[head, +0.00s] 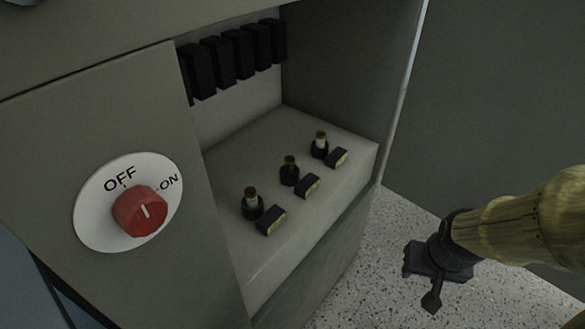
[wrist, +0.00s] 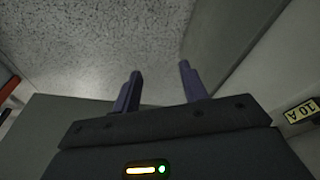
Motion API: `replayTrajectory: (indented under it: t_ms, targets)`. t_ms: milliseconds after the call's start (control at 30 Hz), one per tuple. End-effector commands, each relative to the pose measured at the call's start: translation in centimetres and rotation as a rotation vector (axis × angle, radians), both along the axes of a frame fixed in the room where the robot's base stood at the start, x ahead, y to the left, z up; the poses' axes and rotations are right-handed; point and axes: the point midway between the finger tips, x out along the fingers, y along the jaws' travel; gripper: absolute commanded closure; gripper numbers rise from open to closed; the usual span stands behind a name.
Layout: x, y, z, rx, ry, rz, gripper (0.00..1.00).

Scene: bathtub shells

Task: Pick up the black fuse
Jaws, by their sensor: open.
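Three small upright fuses with brownish caps stand in dark round bases on the cabinet shelf in the head view. The middle fuse (head: 289,170) has a dark body and looks like the black fuse. The near-left fuse (head: 252,203) and the far-right fuse (head: 320,145) have pale bodies. My gripper (head: 421,281) is open and empty, outside the cabinet, to the right of and apart from the fuses, over the floor. In the wrist view its two fingers (wrist: 160,72) are spread with nothing between them. No fuse shows in that view.
Each fuse has a labelled black block (head: 271,220) beside it; a "10 A" label (wrist: 301,111) shows at the wrist view's right. Black breakers (head: 220,61) line the back wall. A red OFF/ON knob (head: 140,211) is on the left panel. The cabinet's right wall (head: 350,70) bounds the recess.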

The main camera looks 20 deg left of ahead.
Motion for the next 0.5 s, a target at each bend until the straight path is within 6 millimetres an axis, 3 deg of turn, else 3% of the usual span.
replayTrajectory:
  t_ms: [133,267,367,500]
  targets:
    - [0.8,0.2,0.2,-0.011,-0.014,0.039,0.5]
    - [2.9,1.3,0.4,-0.032,-0.061,0.164,0.5]
    - [5.2,3.1,0.4,-0.031,-0.124,0.312,0.5]
    - [8.2,7.4,0.6,0.028,-0.252,0.538,0.5]
